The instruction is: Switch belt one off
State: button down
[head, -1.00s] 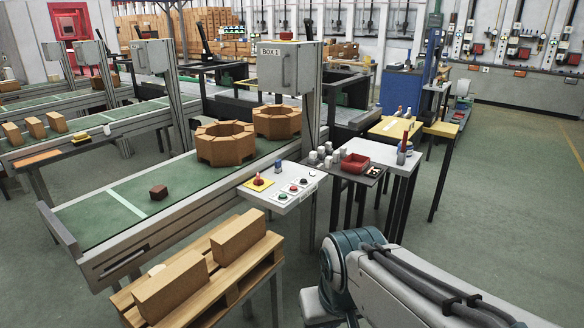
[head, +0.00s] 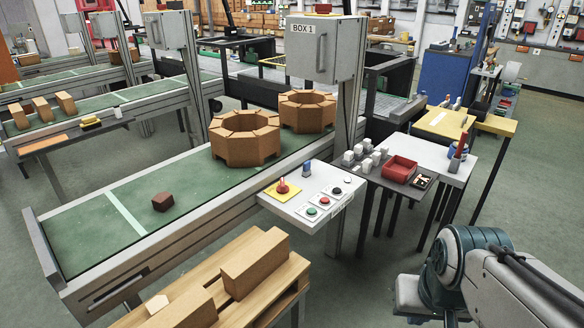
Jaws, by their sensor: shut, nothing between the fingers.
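The nearest conveyor belt (head: 85,228), green with a pale cross stripe, runs beside a grey cabinet (head: 321,48) labelled BOX 1. A white control panel (head: 290,212) juts from its near side. It carries a red knob (head: 282,186) on a yellow plate, a green button (head: 311,211), a red button (head: 324,201) and a dark button (head: 337,191). A small blue-topped item (head: 307,168) stands at the panel's back edge. My arm (head: 470,265) shows at the lower right, apart from the panel. My gripper is not in view.
A side table (head: 455,170) with a red tray (head: 399,169) is right of the panel.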

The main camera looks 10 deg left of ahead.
aim_at(282, 189)
jog(key=u, duration=0.35)
jog(key=i, duration=0.7)
jog(key=u, duration=1.05)
jog(key=i, duration=0.35)
jog(key=u, duration=0.4)
